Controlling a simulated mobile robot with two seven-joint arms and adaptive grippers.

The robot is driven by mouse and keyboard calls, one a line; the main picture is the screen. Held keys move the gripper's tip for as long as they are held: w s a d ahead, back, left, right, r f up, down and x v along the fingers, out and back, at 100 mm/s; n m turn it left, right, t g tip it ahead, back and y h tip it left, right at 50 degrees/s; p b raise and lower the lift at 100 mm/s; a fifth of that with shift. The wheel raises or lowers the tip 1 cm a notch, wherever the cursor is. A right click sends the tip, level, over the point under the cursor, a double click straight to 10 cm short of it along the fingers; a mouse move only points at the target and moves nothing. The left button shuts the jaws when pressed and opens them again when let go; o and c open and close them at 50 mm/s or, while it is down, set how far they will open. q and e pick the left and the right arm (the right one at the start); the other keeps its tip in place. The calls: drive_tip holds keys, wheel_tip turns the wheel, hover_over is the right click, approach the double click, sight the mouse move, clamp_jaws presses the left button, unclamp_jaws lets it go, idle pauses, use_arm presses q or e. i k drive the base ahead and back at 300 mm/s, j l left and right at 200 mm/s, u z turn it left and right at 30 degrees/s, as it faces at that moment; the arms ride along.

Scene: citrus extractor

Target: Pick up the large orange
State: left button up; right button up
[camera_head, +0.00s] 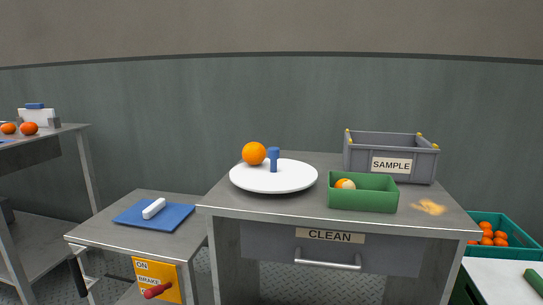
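A large orange (254,153) shows at the left back of a round white plate (262,183) on the grey metal table marked CLEAN (315,214). It looks bigger than the other oranges on this table. A short blue post (273,160) stands on the plate just right of it. I cannot tell whether the orange rests on the plate or behind its rim. Neither of my grippers shows in the head view.
A green box (362,199) holding a small orange fruit and a grey SAMPLE crate (391,149) stand to the right. An orange spill (429,207) lies near the right edge. A lower left cart (100,232) carries a blue board (153,215).

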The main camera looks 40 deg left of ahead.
sight(253, 154)
drive_tip(key=i+l+u, duration=0.25)
drive_tip(key=i, duration=0.2)
drive_tip(key=i+l+u, duration=0.3)
drive_tip(key=i+u, duration=0.15)
drive_tip(key=u, duration=1.15)
